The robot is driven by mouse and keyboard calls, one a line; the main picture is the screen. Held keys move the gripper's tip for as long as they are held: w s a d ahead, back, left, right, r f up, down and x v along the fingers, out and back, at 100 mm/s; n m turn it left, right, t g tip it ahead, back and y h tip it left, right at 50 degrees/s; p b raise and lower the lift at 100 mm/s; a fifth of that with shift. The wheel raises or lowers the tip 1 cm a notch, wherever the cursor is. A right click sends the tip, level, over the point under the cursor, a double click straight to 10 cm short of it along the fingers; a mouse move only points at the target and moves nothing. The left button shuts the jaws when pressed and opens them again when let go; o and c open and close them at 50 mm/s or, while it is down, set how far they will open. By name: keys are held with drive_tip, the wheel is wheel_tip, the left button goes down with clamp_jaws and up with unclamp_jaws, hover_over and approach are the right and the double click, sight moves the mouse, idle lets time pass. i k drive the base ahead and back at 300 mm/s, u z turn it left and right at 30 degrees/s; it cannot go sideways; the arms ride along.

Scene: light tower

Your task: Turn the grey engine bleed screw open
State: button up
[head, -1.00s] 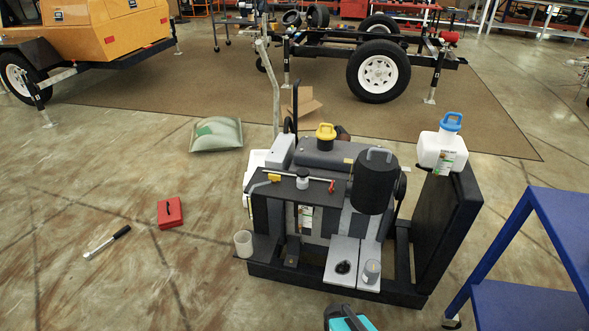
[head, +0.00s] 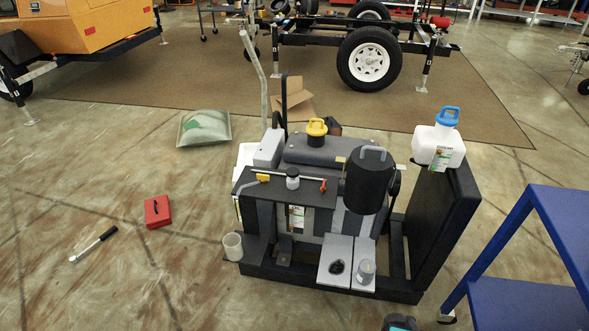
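The engine unit stands on a black skid frame (head: 300,277) in the middle of the head view, with a grey rounded engine top (head: 335,150). A yellow-handled cap (head: 317,129) sits on top. A thin pale rod crosses the dark shelf (head: 245,187) in front, between a yellow piece (head: 263,178) and a red piece (head: 323,186). I cannot make out a grey bleed screw; it is too small or hidden. My gripper is not in view. Only a dark and teal part of my arm shows at the bottom edge, below the skid.
A black cylinder (head: 368,184) stands at the engine's right front. A blue cart (head: 535,300) stands at right. A red box (head: 158,211) and tool (head: 93,244) lie on open floor at left.

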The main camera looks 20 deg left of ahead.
sight(263, 178)
drive_tip(key=z, duration=0.65)
drive_tip(key=k, duration=1)
drive_tip(key=u, duration=1.35)
drive_tip(key=i, duration=1)
